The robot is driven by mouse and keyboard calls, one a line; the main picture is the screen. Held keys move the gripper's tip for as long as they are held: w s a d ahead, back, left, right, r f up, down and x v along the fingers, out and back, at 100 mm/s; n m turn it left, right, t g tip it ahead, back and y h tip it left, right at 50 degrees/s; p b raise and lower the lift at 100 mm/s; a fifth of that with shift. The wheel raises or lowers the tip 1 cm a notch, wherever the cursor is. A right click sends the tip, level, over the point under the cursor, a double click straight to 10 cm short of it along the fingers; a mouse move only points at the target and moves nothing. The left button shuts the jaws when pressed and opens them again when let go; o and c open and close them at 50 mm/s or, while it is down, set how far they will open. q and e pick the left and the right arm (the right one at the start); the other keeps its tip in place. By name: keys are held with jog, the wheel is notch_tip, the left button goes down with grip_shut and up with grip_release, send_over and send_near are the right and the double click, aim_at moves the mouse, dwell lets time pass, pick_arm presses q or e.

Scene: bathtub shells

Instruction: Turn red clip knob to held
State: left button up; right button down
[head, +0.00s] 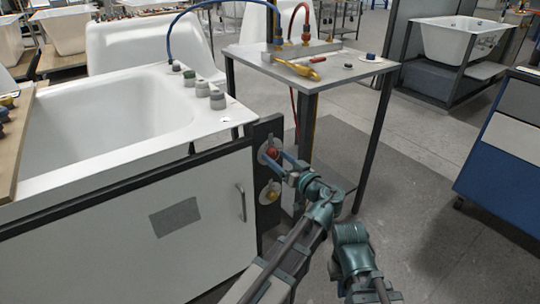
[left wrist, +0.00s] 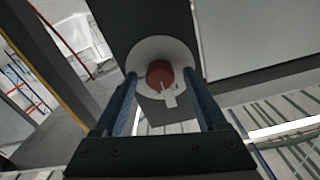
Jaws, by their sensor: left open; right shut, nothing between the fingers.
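The red clip knob (head: 272,153) sits on a pale round plate on the dark post at the tub panel's right end. In the left wrist view the red knob (left wrist: 159,73) is centred on its white disc (left wrist: 146,56), with a pale pointer tab (left wrist: 168,96) pointing down and slightly right. My left gripper (head: 275,157) is at the knob with its fingers open. The left wrist view shows the two blue fingers (left wrist: 160,79) on either side of the knob, with gaps showing; contact cannot be told. My right arm shows at lower right, but its gripper is not visible.
A yellow knob (head: 270,194) is just below the red one on the same post. The white tub (head: 110,110) is left, its panel carrying a handle (head: 240,201). A small table (head: 340,72) with a yellow tool (head: 299,69) stands behind.

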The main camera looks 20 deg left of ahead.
pick_arm(q)
grip_shut()
dwell(0.3)
jog(key=m, duration=0.4)
jog(key=shift+m, duration=0.3)
jog(key=m, duration=0.4)
jog(key=shift+m, duration=0.3)
jog(key=m, duration=0.4)
jog(key=shift+r+m, duration=0.1)
jog(key=shift+m, duration=2.2)
